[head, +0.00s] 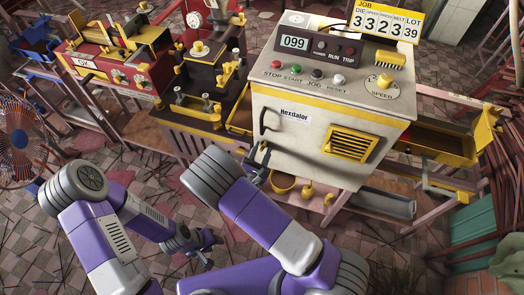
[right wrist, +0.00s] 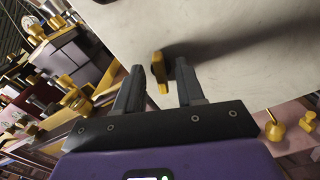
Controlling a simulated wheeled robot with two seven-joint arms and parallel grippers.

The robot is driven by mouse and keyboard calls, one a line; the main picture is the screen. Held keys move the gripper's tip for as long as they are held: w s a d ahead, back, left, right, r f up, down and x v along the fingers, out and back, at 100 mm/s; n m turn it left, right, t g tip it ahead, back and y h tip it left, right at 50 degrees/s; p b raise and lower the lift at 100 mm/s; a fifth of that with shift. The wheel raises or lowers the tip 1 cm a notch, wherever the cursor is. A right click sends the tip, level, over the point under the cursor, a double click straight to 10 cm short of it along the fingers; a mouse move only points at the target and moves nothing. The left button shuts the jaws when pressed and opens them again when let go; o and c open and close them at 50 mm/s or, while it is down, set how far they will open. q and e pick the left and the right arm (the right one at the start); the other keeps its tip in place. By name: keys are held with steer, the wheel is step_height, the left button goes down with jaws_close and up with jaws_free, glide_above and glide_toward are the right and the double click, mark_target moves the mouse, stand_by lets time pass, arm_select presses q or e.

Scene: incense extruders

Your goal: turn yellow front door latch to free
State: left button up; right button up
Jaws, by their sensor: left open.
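The front door of the pale machine (head: 300,146) is closed, with a dark handle near its left edge. In the right wrist view the yellow latch (right wrist: 160,72) stands out from the pale door between the two fingertips of my right gripper (right wrist: 158,78). The fingers are open, with a visible gap to the latch on at least the right side. In the head view my right gripper (head: 261,166) is at the door's lower left and largely hides the latch. My left gripper (head: 204,249) is open and empty, low over the floor, away from the door.
A yellow vent (head: 347,144) is on the door's right. Yellow knobs and a cup (head: 283,184) sit below the door. A dark brown machine with yellow parts (head: 203,98) stands to the left. A fan (head: 20,140) is at far left. The tiled floor in front is mostly open.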

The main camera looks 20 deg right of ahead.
steer(key=shift+w+d, duration=0.2)
steer(key=shift+w, duration=0.05)
jaws_close()
